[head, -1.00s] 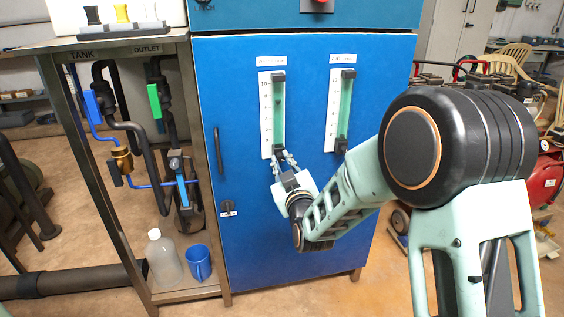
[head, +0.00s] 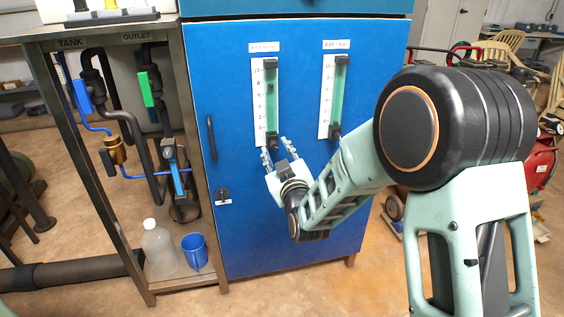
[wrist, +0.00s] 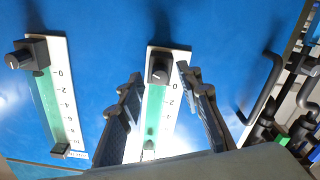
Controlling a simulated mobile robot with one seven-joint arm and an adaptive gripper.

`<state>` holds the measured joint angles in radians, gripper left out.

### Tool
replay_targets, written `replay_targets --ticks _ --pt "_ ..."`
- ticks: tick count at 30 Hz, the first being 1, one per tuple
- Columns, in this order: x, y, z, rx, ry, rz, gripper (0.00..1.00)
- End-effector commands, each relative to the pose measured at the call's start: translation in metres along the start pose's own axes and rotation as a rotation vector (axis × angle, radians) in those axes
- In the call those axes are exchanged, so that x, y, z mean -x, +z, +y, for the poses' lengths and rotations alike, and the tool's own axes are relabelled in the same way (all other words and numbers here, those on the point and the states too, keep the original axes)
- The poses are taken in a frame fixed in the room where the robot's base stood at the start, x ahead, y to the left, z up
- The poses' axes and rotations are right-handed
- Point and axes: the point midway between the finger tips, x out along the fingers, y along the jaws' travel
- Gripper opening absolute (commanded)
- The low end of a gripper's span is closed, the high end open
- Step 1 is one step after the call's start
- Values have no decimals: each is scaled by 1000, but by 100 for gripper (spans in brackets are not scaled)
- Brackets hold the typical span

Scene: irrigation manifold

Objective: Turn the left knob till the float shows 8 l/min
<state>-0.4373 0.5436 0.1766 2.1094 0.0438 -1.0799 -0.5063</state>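The left flow meter (head: 254,103) is a white scale with a green tube on the blue cabinet. Its dark float (head: 270,87) sits high, apparently between 6 and 8; the small marks make it hard to read exactly. The left knob (head: 270,141) is a black block at the tube's lower end. In the wrist view, which is turned upside down, the knob (wrist: 159,70) lies between my fingers. My gripper (head: 275,150) is open, one finger on each side of the knob, with visible gaps (wrist: 160,74).
A second flow meter (head: 326,100) with its own knob (head: 334,131) stands to the right. The cabinet handle (head: 212,138) is at the left. Pipes with a blue valve lever (head: 82,97) and a green one (head: 145,89) fill the left frame.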

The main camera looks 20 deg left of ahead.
Motion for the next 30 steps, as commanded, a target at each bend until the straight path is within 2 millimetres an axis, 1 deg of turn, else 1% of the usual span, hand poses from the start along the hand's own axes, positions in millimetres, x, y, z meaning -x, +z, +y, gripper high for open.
replay_targets --ticks 12,16,21,30 --pt "76 0 0 1 0 -1 33" --pt "94 0 0 1 0 -1 33" --pt "107 0 0 0 1 0 33" --pt "110 0 0 0 1 0 33"
